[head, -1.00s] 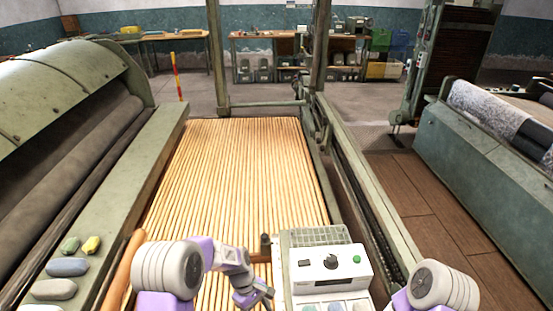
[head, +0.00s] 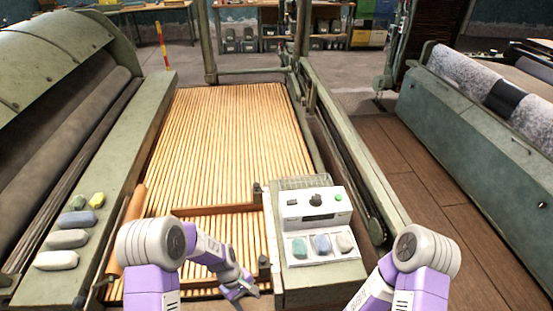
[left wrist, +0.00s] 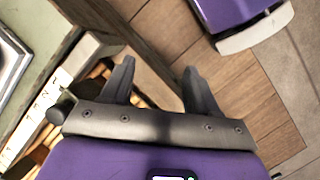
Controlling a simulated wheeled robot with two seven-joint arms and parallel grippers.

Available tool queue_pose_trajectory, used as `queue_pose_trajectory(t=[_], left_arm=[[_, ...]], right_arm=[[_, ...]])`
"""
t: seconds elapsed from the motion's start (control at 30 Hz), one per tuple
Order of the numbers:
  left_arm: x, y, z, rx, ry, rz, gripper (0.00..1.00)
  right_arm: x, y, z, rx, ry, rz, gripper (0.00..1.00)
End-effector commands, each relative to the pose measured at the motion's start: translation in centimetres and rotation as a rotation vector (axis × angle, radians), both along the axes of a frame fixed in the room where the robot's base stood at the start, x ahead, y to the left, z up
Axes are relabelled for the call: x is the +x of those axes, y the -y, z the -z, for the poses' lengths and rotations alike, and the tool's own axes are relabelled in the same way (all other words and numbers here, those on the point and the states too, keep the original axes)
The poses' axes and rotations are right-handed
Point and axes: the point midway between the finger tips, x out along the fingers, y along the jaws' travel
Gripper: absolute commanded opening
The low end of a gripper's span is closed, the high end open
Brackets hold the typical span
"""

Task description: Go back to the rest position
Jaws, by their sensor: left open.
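My left gripper (head: 240,290) is low at the near end of the wooden slat lattice (head: 235,140), left of the control box. In the left wrist view my left gripper (left wrist: 155,85) has its two dark fingers apart with nothing between them. Brown floor planks (left wrist: 170,40) show beyond the fingertips. My right arm comes up at the lower right of the head view, and its gripper is out of the frame.
A control box (head: 315,205) with a tray of several coloured stones stands at the lattice's near right. More stones (head: 68,239) lie on the left machine's ledge. A roller machine (head: 480,130) stands at the right. Plank floor (head: 400,170) lies clear between.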

Motion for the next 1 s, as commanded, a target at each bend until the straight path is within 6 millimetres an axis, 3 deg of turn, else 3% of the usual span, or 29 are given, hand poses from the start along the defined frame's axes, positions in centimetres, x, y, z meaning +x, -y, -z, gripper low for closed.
queue_pose_trajectory(t=[0.3,0.5,0.67,1.0], left_arm=[[-7.4,-1.0,4.9,-0.053,0.174,0.236,0.60],[-11.9,-0.6,5.5,-0.089,0.323,0.395,0.60],[-13.1,-0.4,5.3,-0.096,0.380,0.449,0.60],[-13.1,-0.4,5.3,-0.095,0.389,0.454,0.60]], right_arm=[[-0.1,0.0,0.0,0.001,-0.003,-0.001,0.64],[-0.1,0.0,0.0,0.001,-0.003,-0.001,0.64],[-0.1,0.0,0.0,0.001,-0.003,-0.001,0.64],[-0.1,0.0,0.0,0.001,-0.003,-0.001,0.64]])
